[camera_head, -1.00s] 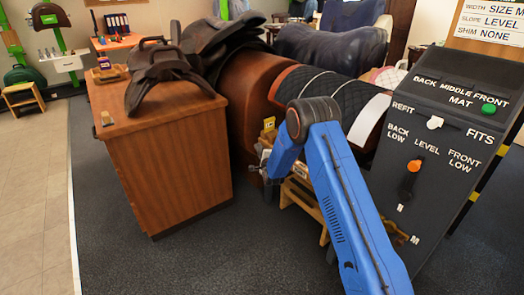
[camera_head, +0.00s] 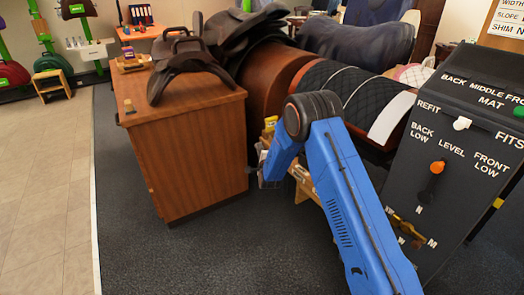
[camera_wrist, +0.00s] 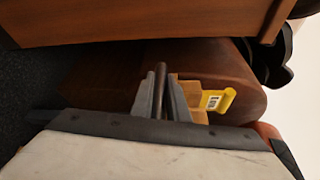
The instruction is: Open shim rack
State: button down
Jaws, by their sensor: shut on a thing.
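My gripper (camera_wrist: 161,100) shows in the wrist view with two grey fingers closed around a dark upright bar (camera_wrist: 161,78). Behind the right finger is a light wooden block-like part (camera_wrist: 188,92) with a yellow tag (camera_wrist: 217,100); it looks like part of the shim rack, but I cannot tell where the rack's edges are. In the head view my gripper (camera_head: 266,172) is small and partly behind my blue arm, low between the wooden cabinet and the brown horse form. A yellow piece (camera_head: 271,123) shows just above it. How far the rack is open cannot be told.
The wooden cabinet (camera_head: 195,150) with a dark saddle (camera_head: 183,65) on it stands close left of my gripper. The brown horse form (camera_head: 272,75) is behind. A dark control panel (camera_head: 450,150) stands right. Carpet in front is clear.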

jog(key=c, duration=1.7)
grip_release()
jog(key=v, duration=1.7)
jog(key=shift+s+f, duration=0.15)
jog(key=shift+s, duration=0.1)
